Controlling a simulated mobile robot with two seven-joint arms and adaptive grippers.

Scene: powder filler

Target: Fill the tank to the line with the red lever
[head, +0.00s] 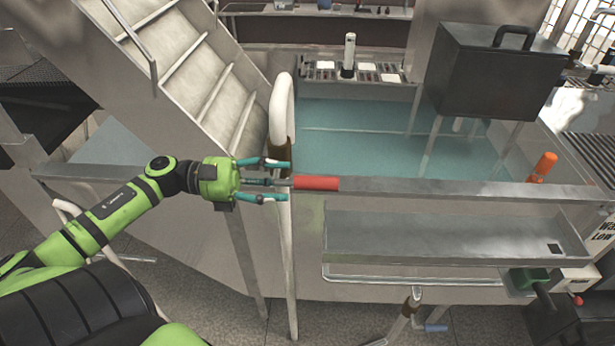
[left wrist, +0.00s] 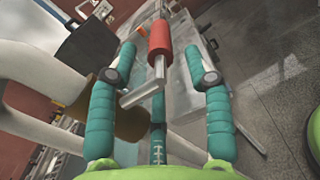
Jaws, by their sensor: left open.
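The red lever (head: 316,183) has a red grip on a metal rod and lies level at the front rim of the tank. In the left wrist view its red grip (left wrist: 159,37) and bent metal rod stand between and just beyond my fingertips. My left gripper (head: 288,181) is open, with its teal fingers above and below the rod, next to the left end of the grip. It also shows in the left wrist view (left wrist: 166,62). The tank (head: 350,130) holds blue-green water. My right gripper is not in view.
A white curved pipe (head: 281,110) rises just behind my left gripper. Metal stairs (head: 200,75) stand at the left. A dark box (head: 490,72) is above the tank at the right. An orange handle (head: 543,166) and an empty metal trough (head: 440,234) are at the front right.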

